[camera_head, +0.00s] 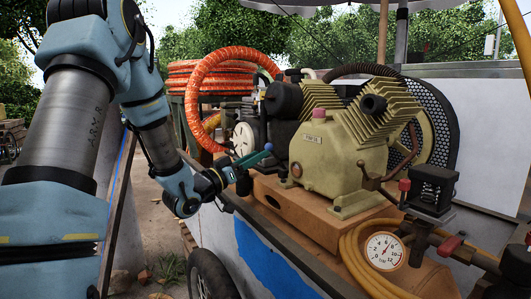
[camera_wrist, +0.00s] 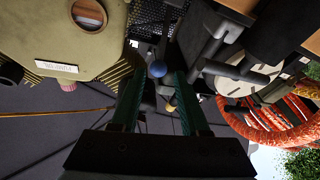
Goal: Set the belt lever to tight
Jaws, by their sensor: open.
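A blue ball knob (camera_head: 268,147), which looks like the end of the belt lever, stands left of the cream compressor (camera_head: 330,150). The blue knob also shows in the wrist view (camera_wrist: 157,69), at the level of my fingertips and between them in the picture. My gripper (camera_head: 259,156) has its teal fingers pointing at the knob from the left. In the wrist view my gripper (camera_wrist: 161,76) is open, with a gap between the fingers. I cannot tell whether a finger touches the knob. The lever's rod and its tight mark are not clear.
Orange hose coils (camera_head: 215,85) and a white dial gauge (camera_head: 243,138) are behind my gripper. A red-knobbed part (camera_head: 404,184), another gauge (camera_head: 384,251) and a yellow hose (camera_head: 352,255) are at the right. The wooden base (camera_head: 285,205) lies under the compressor.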

